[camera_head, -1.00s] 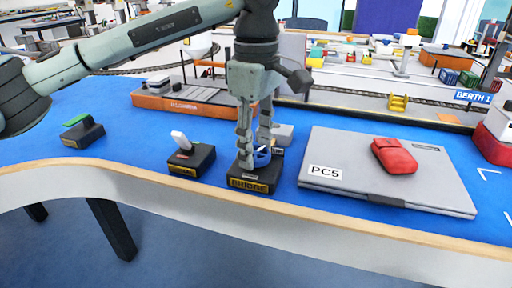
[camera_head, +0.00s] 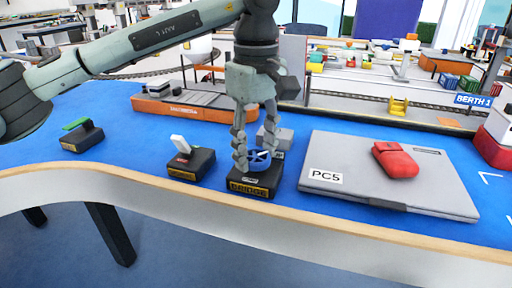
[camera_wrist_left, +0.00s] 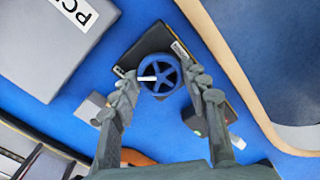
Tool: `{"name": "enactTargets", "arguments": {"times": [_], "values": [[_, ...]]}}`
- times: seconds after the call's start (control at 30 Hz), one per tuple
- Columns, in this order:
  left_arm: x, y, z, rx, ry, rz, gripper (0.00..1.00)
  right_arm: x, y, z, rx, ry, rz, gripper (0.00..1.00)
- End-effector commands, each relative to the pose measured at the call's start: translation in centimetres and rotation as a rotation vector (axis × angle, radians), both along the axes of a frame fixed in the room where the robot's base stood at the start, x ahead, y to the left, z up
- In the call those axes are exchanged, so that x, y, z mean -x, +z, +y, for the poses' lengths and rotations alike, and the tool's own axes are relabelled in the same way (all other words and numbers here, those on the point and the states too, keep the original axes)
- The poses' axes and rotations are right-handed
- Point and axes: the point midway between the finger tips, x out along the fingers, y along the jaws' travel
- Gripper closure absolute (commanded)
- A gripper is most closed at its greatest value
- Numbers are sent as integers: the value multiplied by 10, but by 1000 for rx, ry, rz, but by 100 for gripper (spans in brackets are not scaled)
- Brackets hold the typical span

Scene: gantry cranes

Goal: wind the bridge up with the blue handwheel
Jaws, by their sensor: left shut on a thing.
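The blue handwheel (camera_head: 259,161) sits on top of a black box labelled BRIDGE (camera_head: 254,186) near the table's front edge. My left gripper (camera_head: 256,158) points down over the box, with its fingers at opposite sides of the wheel, shut on its rim. In the left wrist view the spoked wheel (camera_wrist_left: 160,75) shows between the two fingertips (camera_wrist_left: 161,80), with a white mark on its left side. The fingers hide part of the rim in the head view. I cannot make out the bridge itself. My right gripper is not in view.
A black box with a white lever (camera_head: 182,146) stands just left, and one with a green top (camera_head: 80,134) farther left. A small grey block and an orange model ship (camera_head: 197,107) are behind.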

Motion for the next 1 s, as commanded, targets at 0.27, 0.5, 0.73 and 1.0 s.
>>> {"name": "enactTargets", "arguments": {"times": [0.27, 0.5, 0.73, 1.0], "values": [[0, 1, 0, 0, -2, -1, 34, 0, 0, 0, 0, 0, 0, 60], [0, 0, 0, -1, -1, -1, 34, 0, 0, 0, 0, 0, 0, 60], [-1, 17, 0, 0, 0, -4, 34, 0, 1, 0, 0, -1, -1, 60], [0, 74, -1, 1, -1, -5, 34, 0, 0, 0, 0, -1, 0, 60]]}}
